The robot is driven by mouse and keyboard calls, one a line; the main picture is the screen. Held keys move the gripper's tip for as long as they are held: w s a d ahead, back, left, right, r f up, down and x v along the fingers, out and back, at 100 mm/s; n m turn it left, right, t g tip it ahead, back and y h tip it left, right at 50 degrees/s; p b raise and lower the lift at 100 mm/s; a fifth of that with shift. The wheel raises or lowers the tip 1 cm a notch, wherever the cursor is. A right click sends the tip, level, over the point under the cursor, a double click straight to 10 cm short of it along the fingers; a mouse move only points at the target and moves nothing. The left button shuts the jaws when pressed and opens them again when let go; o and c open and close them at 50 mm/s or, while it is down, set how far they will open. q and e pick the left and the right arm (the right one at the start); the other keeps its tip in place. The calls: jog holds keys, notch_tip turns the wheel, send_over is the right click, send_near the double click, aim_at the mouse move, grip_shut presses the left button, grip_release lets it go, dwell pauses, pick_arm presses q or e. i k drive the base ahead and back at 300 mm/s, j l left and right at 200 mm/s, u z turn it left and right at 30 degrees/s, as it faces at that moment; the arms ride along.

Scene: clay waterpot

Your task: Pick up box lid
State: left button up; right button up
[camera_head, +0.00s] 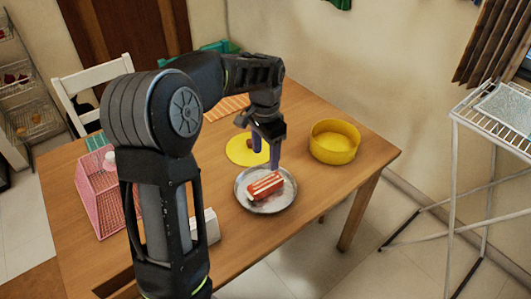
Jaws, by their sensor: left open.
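A flat round yellow disc (236,150), which looks like the box lid, lies on the wooden table. A round yellow open-topped box (334,143) stands to its right. My left gripper (266,159) is open and points down at the disc's right edge, between the disc and a metal plate. Its fingers hide part of the disc's right side. I cannot tell whether they touch it. My right gripper is not in view.
A slice of layered red cake (265,186) sits on a round metal plate (257,207) just in front of the gripper. A white chair (92,84) is behind the table, and a drying rack (483,125) at right.

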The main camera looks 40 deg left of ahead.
aim_at(239, 150)
jog(key=u, duration=1.35)
